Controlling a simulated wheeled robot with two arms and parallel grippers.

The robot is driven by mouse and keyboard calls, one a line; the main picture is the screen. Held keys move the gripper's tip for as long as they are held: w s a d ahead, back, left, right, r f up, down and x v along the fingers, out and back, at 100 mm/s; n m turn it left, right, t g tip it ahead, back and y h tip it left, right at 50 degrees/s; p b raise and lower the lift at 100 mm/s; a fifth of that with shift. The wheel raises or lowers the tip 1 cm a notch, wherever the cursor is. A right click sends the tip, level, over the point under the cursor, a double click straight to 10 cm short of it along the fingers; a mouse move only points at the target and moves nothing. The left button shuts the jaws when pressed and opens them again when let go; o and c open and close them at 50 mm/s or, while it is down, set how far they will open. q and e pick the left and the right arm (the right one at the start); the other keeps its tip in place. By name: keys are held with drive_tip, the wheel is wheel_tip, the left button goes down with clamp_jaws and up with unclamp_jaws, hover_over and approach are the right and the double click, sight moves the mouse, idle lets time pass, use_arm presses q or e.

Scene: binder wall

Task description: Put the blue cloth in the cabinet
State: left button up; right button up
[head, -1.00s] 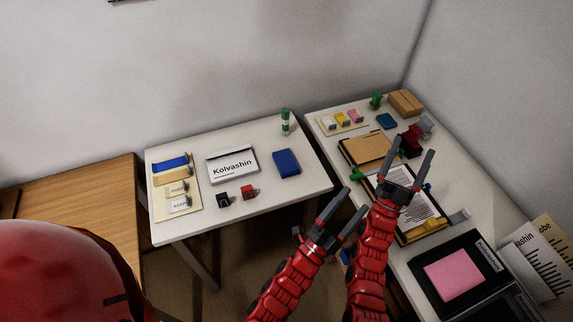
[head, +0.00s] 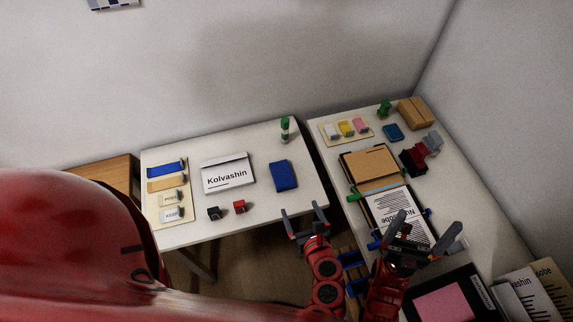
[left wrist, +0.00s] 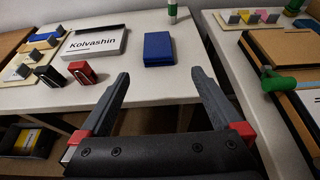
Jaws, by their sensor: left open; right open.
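A flat blue block-like piece, perhaps the folded blue cloth (head: 284,176), lies on the right part of the white table (head: 240,218). It also shows in the left wrist view (left wrist: 158,48), beyond and between my fingertips. My left gripper (head: 305,210) is open and empty at that table's front edge, short of the blue piece; its fingers spread in the left wrist view (left wrist: 159,76). I cannot make out a cabinet in either view.
A Kolvashin box (head: 228,175) lies left of the blue piece, with red (head: 239,206) and black (head: 213,213) clips in front. A green-and-white cylinder (head: 285,130) stands behind. A smaller blue item (head: 393,132) lies on the right table. A gap separates the tables.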

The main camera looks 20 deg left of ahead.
use_arm(q)
drive_tip(key=p, duration=0.1)
approach(285, 180)
drive_tip(key=x, duration=0.5)
drive_tip(key=shift+w+r, duration=0.1)
drive_tip(key=shift+r, duration=0.3)
drive_tip(key=shift+s+f+p+x, duration=0.1)
drive_tip(key=shift+f+p+x, duration=0.05)
drive_tip(key=shift+x, duration=0.8)
drive_tip(key=shift+s+f+p+x, duration=0.1)
drive_tip(key=shift+f+p+x, duration=0.1)
drive_tip(key=shift+x, duration=0.7)
drive_tip(key=shift+f+p+x, duration=0.1)
drive_tip(key=shift+p+x, duration=0.05)
drive_tip(key=shift+x, duration=0.8)
drive_tip(key=c, duration=1.2)
